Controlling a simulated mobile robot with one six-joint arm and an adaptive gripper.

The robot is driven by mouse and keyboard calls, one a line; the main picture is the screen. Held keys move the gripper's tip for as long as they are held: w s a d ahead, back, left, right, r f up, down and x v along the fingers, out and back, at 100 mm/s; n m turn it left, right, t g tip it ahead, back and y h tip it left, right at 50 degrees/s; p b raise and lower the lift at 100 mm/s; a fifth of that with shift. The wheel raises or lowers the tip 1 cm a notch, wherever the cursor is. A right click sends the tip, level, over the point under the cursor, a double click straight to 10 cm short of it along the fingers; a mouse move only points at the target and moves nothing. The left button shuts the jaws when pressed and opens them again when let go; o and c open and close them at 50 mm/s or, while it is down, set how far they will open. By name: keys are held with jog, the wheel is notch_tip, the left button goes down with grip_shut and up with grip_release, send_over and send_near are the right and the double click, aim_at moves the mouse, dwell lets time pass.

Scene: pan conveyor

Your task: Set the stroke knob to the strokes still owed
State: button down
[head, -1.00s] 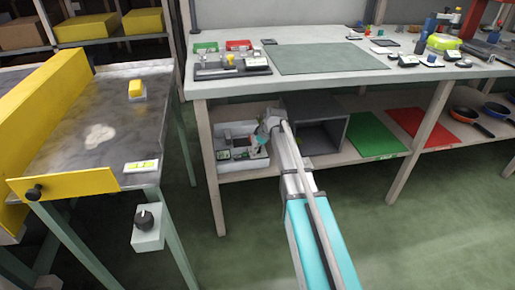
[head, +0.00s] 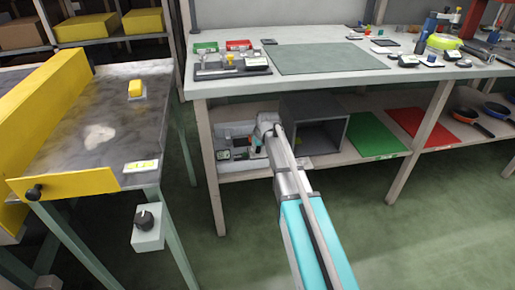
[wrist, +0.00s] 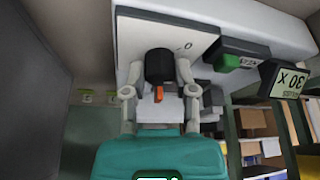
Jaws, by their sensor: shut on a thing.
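A black knob (wrist: 160,66) with an orange pointer sits on a white panel (wrist: 200,35) in the wrist view. A "0" is marked to its right. The pointer faces down in that picture. My gripper (wrist: 158,74) has a finger on each side of the knob and is shut on it. In the head view my gripper (head: 258,146) is at the pale unit (head: 224,131) on the lower shelf; my arm hides part of that unit.
A grey open box (head: 342,109) stands right beside my arm on the shelf. Green (head: 373,135) and red (head: 419,127) mats lie farther right. The bench top (head: 240,36) is above. Another black knob (head: 144,218) is on the left conveyor's box.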

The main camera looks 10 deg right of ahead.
jog(key=m+h, duration=0.2)
jog(key=m, duration=0.4)
jog(key=shift+a, duration=0.1)
jog(key=shift+m+h, duration=0.3)
jog(key=shift+c, duration=2)
grip_release()
jog(key=s+r+n+g+y+p, duration=0.1)
jog(key=s+r+n+g+p, duration=0.2)
jog(key=s, duration=1.2)
jog(key=s+r+g+p, duration=0.1)
jog(key=s+r+p, duration=0.25)
jog(key=s, duration=1.05)
notch_tip(320, 180, up, 36)
jog(key=p, duration=3.8)
jog(key=shift+r, duration=0.2)
